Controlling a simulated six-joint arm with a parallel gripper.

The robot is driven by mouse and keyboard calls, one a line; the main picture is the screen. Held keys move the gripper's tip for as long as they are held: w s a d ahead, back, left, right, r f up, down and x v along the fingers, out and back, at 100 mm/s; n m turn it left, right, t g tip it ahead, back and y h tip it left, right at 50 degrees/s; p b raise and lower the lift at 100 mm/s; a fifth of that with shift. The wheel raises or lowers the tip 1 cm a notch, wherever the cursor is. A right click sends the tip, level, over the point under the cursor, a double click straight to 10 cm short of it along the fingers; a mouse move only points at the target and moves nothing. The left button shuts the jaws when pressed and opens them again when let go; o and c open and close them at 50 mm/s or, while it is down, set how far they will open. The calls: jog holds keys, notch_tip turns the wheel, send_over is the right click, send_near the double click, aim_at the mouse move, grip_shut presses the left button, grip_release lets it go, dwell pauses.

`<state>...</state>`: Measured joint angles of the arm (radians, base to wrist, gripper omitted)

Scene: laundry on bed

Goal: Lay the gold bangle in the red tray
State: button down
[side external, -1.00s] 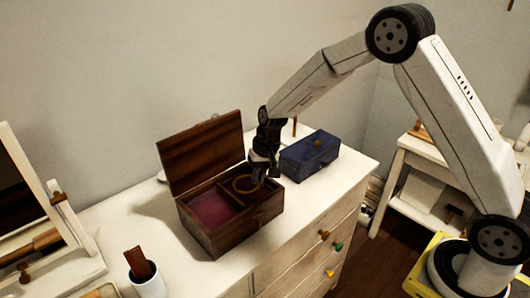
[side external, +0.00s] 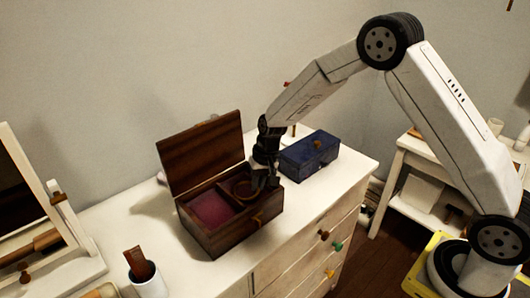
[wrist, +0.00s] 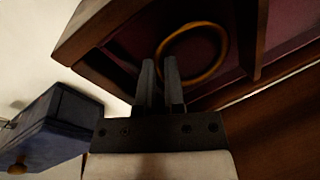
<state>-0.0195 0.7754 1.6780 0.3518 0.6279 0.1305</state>
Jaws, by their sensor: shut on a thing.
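The gold bangle (side external: 234,190) is at my gripper's fingertips, over or inside the right-hand compartment of an open wooden box (side external: 217,241). It also shows as a whole ring in the wrist view (wrist: 224,52). My gripper (side external: 262,184) points down at the box's right end, shut on the bangle's near rim; its two fingers show in the wrist view (wrist: 160,72). Red lining (side external: 209,211) fills the left compartment, past a divider. I see no separate red tray. I cannot tell whether the bangle touches the compartment floor.
The box's lid (side external: 202,152) stands open at the back. A blue box (side external: 310,158) sits close on the right. A mirror (side external: 22,205) and a white cup with brown items (side external: 148,285) stand at left on the white dresser (side external: 315,205).

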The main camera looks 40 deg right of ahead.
jog(key=shift+s+f, duration=0.2)
jog(key=shift+f, duration=0.5)
jog(key=c, duration=1)
grip_release()
jog(key=shift+r, duration=0.6)
jog(key=w+v, duration=0.1)
jog(key=v, duration=1.1)
jog(key=shift+s+r, duration=0.15)
jog(key=shift+s, duration=0.15)
jog(key=s+d+f+n+h, duration=0.1)
jog(key=s+n, duration=0.1)
jog(key=s, duration=0.8)
jog(key=s+d+f+n+t+h, duration=0.1)
jog(key=s+f+n, duration=0.1)
jog(key=s, duration=0.8)
jog(key=shift+s+t, duration=0.2)
jog(key=shift+t, duration=0.1)
jog(key=shift+f, duration=0.15)
